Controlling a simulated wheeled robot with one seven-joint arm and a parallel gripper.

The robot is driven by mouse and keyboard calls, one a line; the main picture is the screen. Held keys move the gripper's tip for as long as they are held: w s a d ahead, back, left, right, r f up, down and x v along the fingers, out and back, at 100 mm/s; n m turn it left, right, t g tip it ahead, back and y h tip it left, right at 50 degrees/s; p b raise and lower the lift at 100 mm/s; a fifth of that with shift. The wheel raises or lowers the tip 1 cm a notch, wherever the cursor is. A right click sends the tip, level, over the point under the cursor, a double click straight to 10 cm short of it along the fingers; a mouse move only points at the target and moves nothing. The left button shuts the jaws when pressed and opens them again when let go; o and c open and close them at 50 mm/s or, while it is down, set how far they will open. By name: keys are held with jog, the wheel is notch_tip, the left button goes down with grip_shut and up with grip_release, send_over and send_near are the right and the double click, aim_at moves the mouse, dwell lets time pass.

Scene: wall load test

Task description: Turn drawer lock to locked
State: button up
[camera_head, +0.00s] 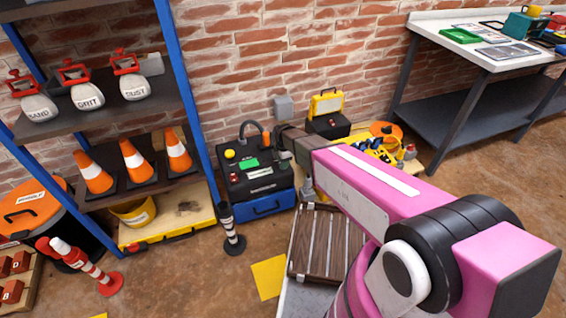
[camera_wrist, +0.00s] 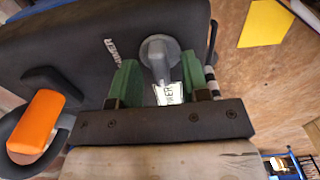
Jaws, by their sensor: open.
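The drawer lock shows in the wrist view as a round grey knob with a lever (camera_wrist: 158,52) on the dark face of a black unit (camera_wrist: 60,45). In the wrist view, my gripper (camera_wrist: 163,80) is open, with one green finger on each side of the lever. Gaps show beside the lever; contact cannot be told. A white label with partly hidden letters lies between the fingers. In the head view, the black unit (camera_head: 240,188) stands above a blue drawer (camera_head: 262,206). My gripper (camera_head: 283,150) is at its right side, and the lock is hidden there.
An orange grip (camera_wrist: 38,122) is left of the fingers in the wrist view. A striped post (camera_head: 231,228) stands before the drawer. A yellow and black case (camera_head: 326,112) is behind my arm, a slatted wooden panel (camera_head: 325,245) below it. A shelf with cones stands left.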

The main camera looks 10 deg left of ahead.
notch_tip(320, 180, up, 10)
jog(key=shift+r, duration=0.2)
jog(key=shift+d, duration=0.1)
dwell(0.5)
jog(key=s+d+r+m, duration=0.3)
jog(key=d+m, duration=0.5)
jog(key=d, duration=0.4)
jog(key=s+d+r+m, duration=0.3)
jog(key=d+m, duration=0.5)
jog(key=d, duration=0.4)
jog(key=s+d+r+m, duration=0.3)
jog(key=s+d+m, duration=0.2)
jog(key=d+m, duration=0.3)
jog(key=d, duration=0.4)
jog(key=shift+r, duration=0.4)
jog(key=shift+s, duration=0.1)
